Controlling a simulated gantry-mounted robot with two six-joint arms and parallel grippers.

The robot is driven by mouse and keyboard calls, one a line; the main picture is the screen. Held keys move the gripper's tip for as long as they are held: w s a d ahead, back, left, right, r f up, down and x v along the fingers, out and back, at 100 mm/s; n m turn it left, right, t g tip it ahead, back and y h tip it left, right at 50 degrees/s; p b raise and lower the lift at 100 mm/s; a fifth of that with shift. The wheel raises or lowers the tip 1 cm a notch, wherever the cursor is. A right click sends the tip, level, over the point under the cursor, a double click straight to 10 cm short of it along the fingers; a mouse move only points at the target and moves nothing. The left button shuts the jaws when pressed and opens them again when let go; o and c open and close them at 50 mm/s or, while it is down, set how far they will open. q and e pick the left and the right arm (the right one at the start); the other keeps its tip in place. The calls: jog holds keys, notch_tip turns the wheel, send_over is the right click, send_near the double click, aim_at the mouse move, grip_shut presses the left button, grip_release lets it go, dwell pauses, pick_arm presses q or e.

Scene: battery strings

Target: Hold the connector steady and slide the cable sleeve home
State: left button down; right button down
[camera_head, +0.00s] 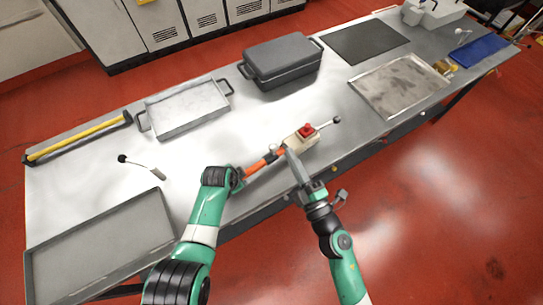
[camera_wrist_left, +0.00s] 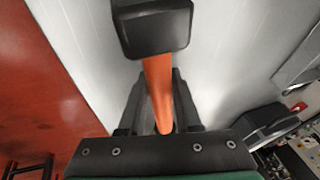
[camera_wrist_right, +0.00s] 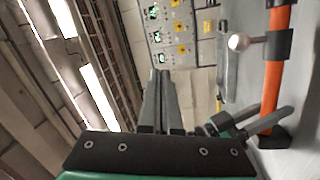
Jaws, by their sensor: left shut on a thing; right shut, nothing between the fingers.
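An orange cable piece (camera_head: 262,162) lies above the near edge of the steel bench. It runs towards a beige box with a red top (camera_head: 304,133), which I take for the connector. My left gripper (camera_head: 240,175) is shut on the orange piece. In the left wrist view the orange piece (camera_wrist_left: 158,85) runs between the fingers to a black block (camera_wrist_left: 152,28). My right gripper (camera_head: 290,155) is shut and empty, its fingertips close to the box's near side; contact cannot be told. In the right wrist view the orange piece (camera_wrist_right: 275,75) stands right of the fingers (camera_wrist_right: 163,80).
A black-ended rod (camera_head: 336,120) sticks out right of the box. A pale ball (camera_head: 273,148) sits beside the orange piece. A lidded dark box (camera_head: 282,60), shallow trays (camera_head: 186,130) and a loose rod (camera_head: 140,167) lie elsewhere. The bench middle is mostly clear.

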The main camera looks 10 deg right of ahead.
aim_at(273, 150)
pick_arm(q)
jog(key=shift+s+f, duration=0.3)
jog(key=shift+f, duration=0.05)
pick_arm(e)
jog(key=s+a+f+n+g+y, duration=0.25)
jog(key=s+f, duration=0.25)
jog(key=f, duration=0.5)
jog(key=w+a+f, duration=0.1)
jog(key=w+a, duration=0.1)
jog(key=w, duration=1)
jog(key=shift+g+h, duration=0.35)
jog(key=shift+g, duration=0.1)
jog(key=shift+n, duration=0.25)
pick_arm(q)
jog(key=shift+a, duration=0.1)
pick_arm(e)
jog(key=d, duration=0.1)
jog(key=w+d, duration=0.1)
jog(key=d, duration=0.1)
jog(key=w+d, duration=0.1)
jog(key=shift+w+d, duration=0.1)
jog(key=shift+d, duration=0.1)
jog(key=shift+a, duration=0.1)
